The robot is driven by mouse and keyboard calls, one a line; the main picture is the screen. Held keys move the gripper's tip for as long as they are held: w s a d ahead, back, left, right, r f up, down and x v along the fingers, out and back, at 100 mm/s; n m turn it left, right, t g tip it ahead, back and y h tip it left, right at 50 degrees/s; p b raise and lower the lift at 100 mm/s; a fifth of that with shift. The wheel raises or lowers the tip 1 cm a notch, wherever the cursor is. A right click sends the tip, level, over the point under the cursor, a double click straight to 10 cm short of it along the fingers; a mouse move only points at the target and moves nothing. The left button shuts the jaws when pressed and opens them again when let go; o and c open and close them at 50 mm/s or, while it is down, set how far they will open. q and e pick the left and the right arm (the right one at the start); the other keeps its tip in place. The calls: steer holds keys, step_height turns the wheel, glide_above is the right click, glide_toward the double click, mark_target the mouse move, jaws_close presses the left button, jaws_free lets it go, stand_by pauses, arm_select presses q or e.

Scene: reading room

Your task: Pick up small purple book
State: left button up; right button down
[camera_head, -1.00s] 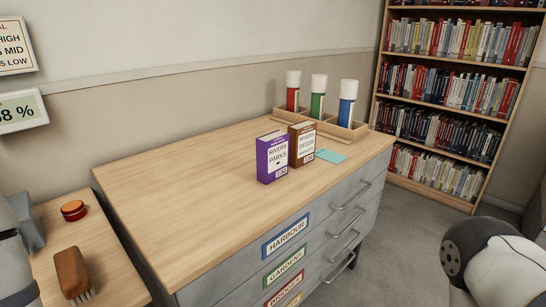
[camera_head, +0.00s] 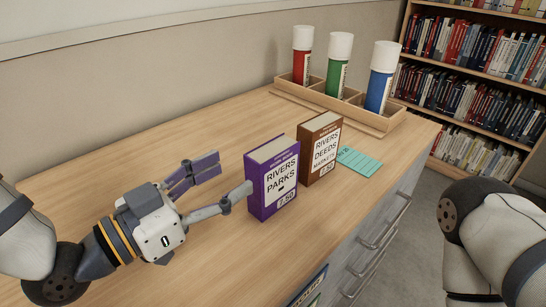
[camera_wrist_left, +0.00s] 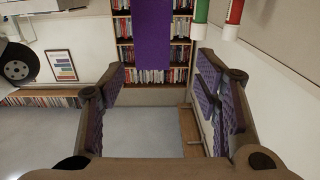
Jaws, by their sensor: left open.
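The small purple book (camera_head: 272,185) stands upright on the wooden top, its white cover label reading "RIVERS PARKS". My left gripper (camera_head: 224,180) is open and empty just left of the book, its fingers pointing toward it. One fingertip is close to the book's left edge; I cannot tell whether it touches. In the left wrist view the purple book (camera_wrist_left: 151,32) shows at the top, ahead of the spread fingers (camera_wrist_left: 162,82). My right gripper is out of view; only part of my right arm shows at the right.
A brown book (camera_head: 320,148) stands close to the right of the purple one. A teal card (camera_head: 359,162) lies beside it. Behind, a wooden tray (camera_head: 318,97) holds red, green and blue cylinders. The top left of the gripper is clear. A bookshelf (camera_head: 462,108) stands beyond.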

mark_target(273, 155)
arm_select(q)
steer(key=x, duration=1)
steer(key=shift+s+d+f, duration=0.2)
steer(key=shift+s+d, duration=0.05)
steer(key=shift+d, duration=0.1)
steer(key=shift+r, duration=0.1)
jaws_close()
